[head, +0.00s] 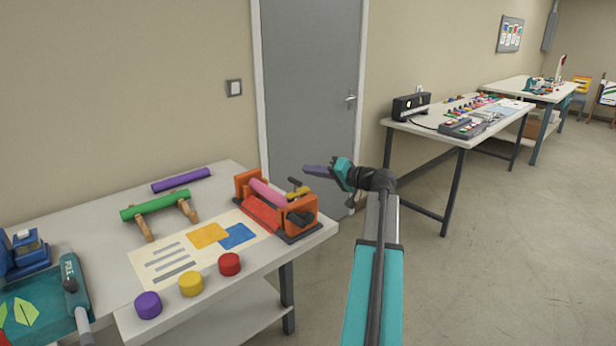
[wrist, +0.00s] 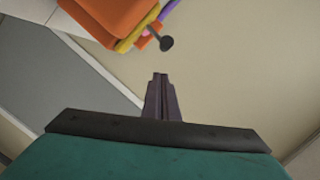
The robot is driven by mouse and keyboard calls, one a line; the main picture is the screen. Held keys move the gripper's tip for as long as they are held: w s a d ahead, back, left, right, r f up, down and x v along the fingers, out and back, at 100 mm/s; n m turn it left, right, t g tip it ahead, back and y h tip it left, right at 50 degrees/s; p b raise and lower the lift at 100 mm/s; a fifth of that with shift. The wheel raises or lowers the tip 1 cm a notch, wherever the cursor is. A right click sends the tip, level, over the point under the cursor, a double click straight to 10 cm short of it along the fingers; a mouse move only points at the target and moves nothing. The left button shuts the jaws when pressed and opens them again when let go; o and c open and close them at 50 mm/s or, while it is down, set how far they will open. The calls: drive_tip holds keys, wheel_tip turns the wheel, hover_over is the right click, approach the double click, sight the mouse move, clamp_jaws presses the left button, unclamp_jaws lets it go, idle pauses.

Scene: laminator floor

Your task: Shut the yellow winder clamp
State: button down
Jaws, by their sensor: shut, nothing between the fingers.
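The winder (head: 302,216) has orange end blocks, a pink roll and a dark base, and stands at the right end of the near table. The yellow clamp (head: 298,192) is a small piece at its back right, beside a dark handle. I cannot tell how far the clamp stands open. My gripper (head: 307,170) is shut and empty, its purple fingers pointing left, above and just right of the winder. In the wrist view the shut fingers (wrist: 160,76) stand apart from the orange block, a yellow strip (wrist: 130,40) and a dark knob (wrist: 166,43).
The near table (head: 100,225) also holds a green roll (head: 155,204) on wooden stands, a purple roll (head: 181,180), a printed sheet and purple, yellow and red discs in front. A grey door (head: 312,80) is behind my gripper. A second table (head: 460,135) stands right; floor between is clear.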

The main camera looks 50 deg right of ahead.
drive_tip(key=s+d+r+b, duration=0.1)
drive_tip(key=s+d, duration=0.1)
drive_tip(key=s, duration=0.8)
drive_tip(key=shift+r, duration=0.35)
